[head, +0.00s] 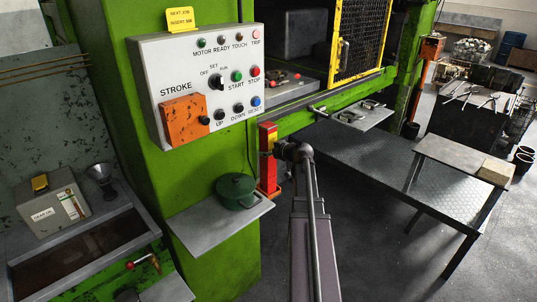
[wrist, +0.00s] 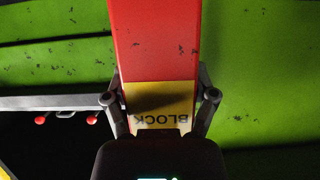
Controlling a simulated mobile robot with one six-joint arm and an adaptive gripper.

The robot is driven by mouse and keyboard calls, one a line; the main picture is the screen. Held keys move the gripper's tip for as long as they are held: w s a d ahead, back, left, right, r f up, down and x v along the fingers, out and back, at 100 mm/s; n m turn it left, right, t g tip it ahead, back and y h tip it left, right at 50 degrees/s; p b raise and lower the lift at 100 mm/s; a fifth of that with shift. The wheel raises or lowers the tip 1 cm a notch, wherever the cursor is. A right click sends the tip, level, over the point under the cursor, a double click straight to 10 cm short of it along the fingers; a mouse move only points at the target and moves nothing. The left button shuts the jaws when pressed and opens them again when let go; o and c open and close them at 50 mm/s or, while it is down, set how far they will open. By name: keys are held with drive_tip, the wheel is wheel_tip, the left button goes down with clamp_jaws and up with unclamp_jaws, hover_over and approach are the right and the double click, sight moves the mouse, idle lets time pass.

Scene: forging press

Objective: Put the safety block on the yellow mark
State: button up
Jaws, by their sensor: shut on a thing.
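The safety block (head: 269,172) is a tall red bar with a yellow band, upright beside the green press frame in the head view. My gripper (head: 270,152) is at its upper part. In the wrist view the safety block (wrist: 155,45) fills the middle, red with a yellow part lettered "BLOCK". My gripper (wrist: 161,98) has a finger on each side of the yellow part and is shut on it. I cannot tell whether the block's lower end touches anything. I cannot make out the yellow mark in either view.
A control panel (head: 200,85) sticks out from the green column. The yellow mesh guard (head: 362,40) is beside the press opening, with die parts inside. A dark table (head: 400,170) stands at the right.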

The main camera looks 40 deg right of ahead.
drive_tip(key=shift+f, duration=0.1)
idle(0.3)
drive_tip(key=o, duration=1.2)
drive_tip(key=shift+f, duration=0.1)
drive_tip(key=p+v, duration=0.5)
drive_tip(key=v, duration=0.8)
drive_tip(key=shift+s+r, duration=0.3)
drive_tip(key=shift+s, duration=0.05)
